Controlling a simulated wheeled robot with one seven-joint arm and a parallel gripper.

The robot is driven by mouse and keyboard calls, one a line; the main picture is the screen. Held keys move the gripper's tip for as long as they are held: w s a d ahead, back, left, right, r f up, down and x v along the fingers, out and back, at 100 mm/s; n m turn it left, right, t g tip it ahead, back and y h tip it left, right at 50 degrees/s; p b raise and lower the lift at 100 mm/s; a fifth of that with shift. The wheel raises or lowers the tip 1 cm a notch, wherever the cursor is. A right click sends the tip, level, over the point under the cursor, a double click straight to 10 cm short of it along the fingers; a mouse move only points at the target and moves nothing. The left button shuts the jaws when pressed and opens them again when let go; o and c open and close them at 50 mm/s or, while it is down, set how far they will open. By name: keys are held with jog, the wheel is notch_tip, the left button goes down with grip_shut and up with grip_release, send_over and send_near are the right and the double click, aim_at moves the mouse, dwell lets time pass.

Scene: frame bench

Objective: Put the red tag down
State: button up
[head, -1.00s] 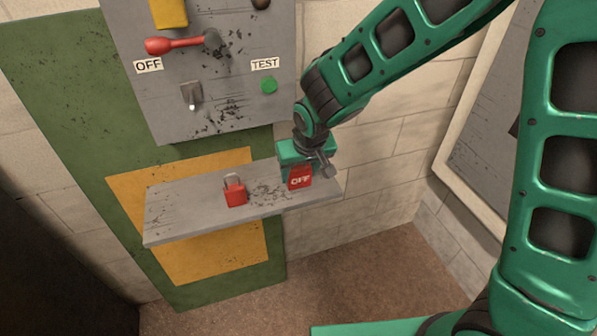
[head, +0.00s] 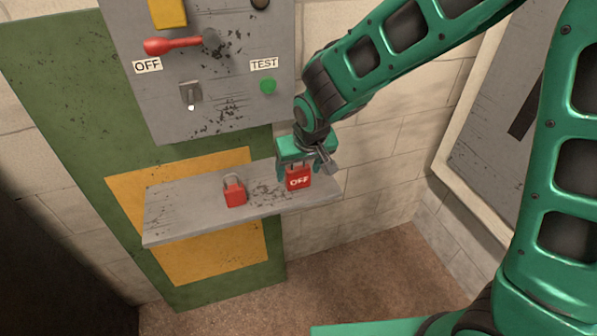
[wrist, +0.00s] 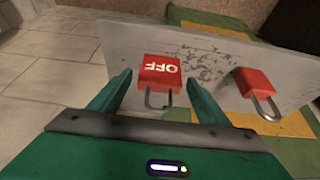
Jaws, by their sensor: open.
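The red tag (head: 298,182), marked OFF, is on the right part of the grey shelf (head: 185,212). In the wrist view the tag (wrist: 160,72) lies between and just beyond the fingertips, with its wire loop toward me. My gripper (head: 296,174) is open at the tag. In the wrist view both fingers (wrist: 158,84) stand apart, with a gap visible on each side of the tag.
A red padlock (head: 235,191) with a grey shackle sits on the shelf left of the tag. Above is a grey panel (head: 215,120) with a red-handled lever (head: 172,45), a toggle switch (head: 190,94) and a green button (head: 267,86). The shelf's left part is clear.

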jog(key=v, duration=1)
jog(key=shift+r, duration=0.15)
jog(key=shift+s+d, duration=0.1)
jog(key=shift+d, duration=0.05)
jog(key=s+d+r+m+g+h, duration=0.1)
jog(key=s+d+m, duration=0.1)
jog(key=d, duration=0.9)
jog(key=s+d+m+h, duration=0.1)
jog(key=s+d+m, duration=0.1)
jog(key=d, duration=0.8)
jog(key=s+d+m+g, duration=0.1)
jog(key=s+d+m, duration=0.1)
jog(key=s+d, duration=0.5)
jog(key=s+d+m+g+y, duration=0.1)
jog(key=s+d+m+g, duration=0.1)
jog(key=s+d, duration=0.6)
jog(key=s+m, duration=0.1)
jog(key=s, duration=0.4)
jog(key=shift+s+f+m, duration=0.15)
jog(key=shift+f+m, duration=0.05)
jog(key=shift+m, duration=0.1)
